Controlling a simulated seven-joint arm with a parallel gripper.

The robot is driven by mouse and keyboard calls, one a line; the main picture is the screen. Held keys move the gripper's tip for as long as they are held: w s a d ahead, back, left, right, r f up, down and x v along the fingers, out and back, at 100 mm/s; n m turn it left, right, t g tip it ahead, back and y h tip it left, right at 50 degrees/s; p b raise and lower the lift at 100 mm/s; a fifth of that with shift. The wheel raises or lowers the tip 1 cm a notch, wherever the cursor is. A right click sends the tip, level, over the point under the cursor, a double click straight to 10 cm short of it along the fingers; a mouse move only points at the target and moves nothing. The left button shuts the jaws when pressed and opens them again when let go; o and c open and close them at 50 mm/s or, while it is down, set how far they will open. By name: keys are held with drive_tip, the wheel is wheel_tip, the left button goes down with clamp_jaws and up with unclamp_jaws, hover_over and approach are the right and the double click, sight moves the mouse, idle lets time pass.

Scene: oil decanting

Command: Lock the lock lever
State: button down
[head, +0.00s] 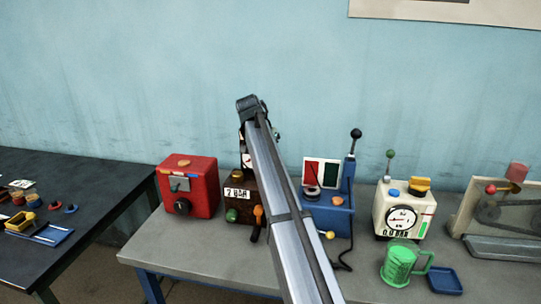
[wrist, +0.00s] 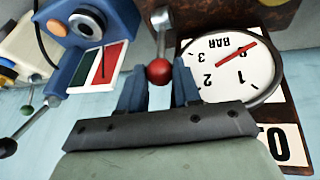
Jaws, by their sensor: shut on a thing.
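A short grey lever with a red ball knob (wrist: 159,71) shows in the wrist view, beside a white round dial. My gripper (wrist: 158,82) has its two blue fingers on either side of the ball and is shut on it. The lever's pivot (wrist: 161,17) is near the top edge. The pictures do not mark whether this is the lock lever, or whether it is locked. In the head view my arm hides the gripper and the knob, in front of the brown box (head: 238,208) labelled 7 BAR.
The dial (wrist: 228,70) is close to the fingers. A blue device (head: 327,218) with a tall black-knobbed lever stands right of my arm, and a red box (head: 188,186) left of the brown one. A white gauge box (head: 402,207) and green mug (head: 398,264) are further right.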

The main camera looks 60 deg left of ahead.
drive_tip(key=shift+s+d, duration=0.1)
drive_tip(key=s+d+t+y, duration=0.1)
drive_tip(key=d+t, duration=0.1)
drive_tip(key=s+d+f+t+y, duration=0.1)
drive_tip(key=s+t+y, duration=0.1)
drive_tip(key=shift+s+d+m+y, duration=0.15)
drive_tip(key=shift+d+m+y, duration=0.15)
drive_tip(key=shift+d+m, duration=0.1)
drive_tip(key=shift+s+d+f+m+t+y, duration=0.15)
drive_tip(key=shift+s+d+f+t+y, duration=0.3)
drive_tip(key=shift+t+y, duration=0.3)
drive_tip(key=shift+s+d+f+m+t+y, duration=0.2)
drive_tip(key=shift+s+f+t+y, duration=0.25)
drive_tip(key=shift+t, duration=0.4)
drive_tip(key=shift+s+d+f+m+t+y, duration=0.15)
drive_tip(key=shift+s+d+f+t+y, duration=0.2)
drive_tip(key=shift+f+t+y, duration=0.3)
drive_tip(key=shift+t, duration=0.25)
drive_tip(key=c, duration=0.8)
unclamp_jaws()
drive_tip(key=shift+s+d, duration=0.1)
